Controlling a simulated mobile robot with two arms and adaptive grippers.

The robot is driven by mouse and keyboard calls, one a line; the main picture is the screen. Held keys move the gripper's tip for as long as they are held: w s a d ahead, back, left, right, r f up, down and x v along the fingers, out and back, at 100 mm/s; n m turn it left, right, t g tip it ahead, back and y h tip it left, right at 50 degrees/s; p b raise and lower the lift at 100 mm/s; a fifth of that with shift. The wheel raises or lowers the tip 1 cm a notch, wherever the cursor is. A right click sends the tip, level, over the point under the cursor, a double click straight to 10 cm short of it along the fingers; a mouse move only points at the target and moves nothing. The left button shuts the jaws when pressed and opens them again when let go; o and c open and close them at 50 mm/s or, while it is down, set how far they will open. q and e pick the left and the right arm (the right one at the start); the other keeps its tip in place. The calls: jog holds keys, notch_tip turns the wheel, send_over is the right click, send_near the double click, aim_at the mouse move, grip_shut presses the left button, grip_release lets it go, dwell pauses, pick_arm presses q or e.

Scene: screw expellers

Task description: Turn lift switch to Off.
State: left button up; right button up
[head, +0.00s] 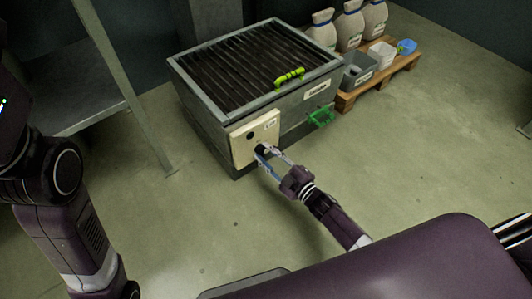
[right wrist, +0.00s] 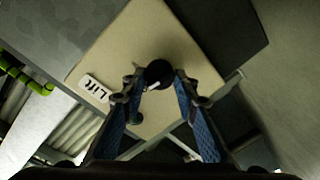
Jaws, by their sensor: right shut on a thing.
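The lift switch is a black round knob on a beige control box (head: 243,151) on the front of the grey machine. In the right wrist view the knob (right wrist: 158,72) sits between my fingertips, with a small white mark at its lower edge. A white "LIFT" label (right wrist: 95,87) is on the same box. My right gripper (head: 263,153) reaches the box and is shut on the knob; it also shows in the right wrist view (right wrist: 158,82). The fingers partly hide the knob in the head view. My left arm shows at the left, but its gripper is out of view.
The machine has a slatted top (head: 250,65), a lime handle (head: 289,76) and a green handle (head: 321,117). A pallet (head: 345,101) at the back right holds sacks (head: 350,25) and bins. A metal rack (head: 125,85) stands left. The floor at the right is clear.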

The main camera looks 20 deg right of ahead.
jog(key=shift+n, duration=1.1)
jog(key=o, duration=1.2)
jog(key=shift+c, duration=0.2)
jog(key=v, duration=1.2)
jog(key=shift+s+a, duration=0.1)
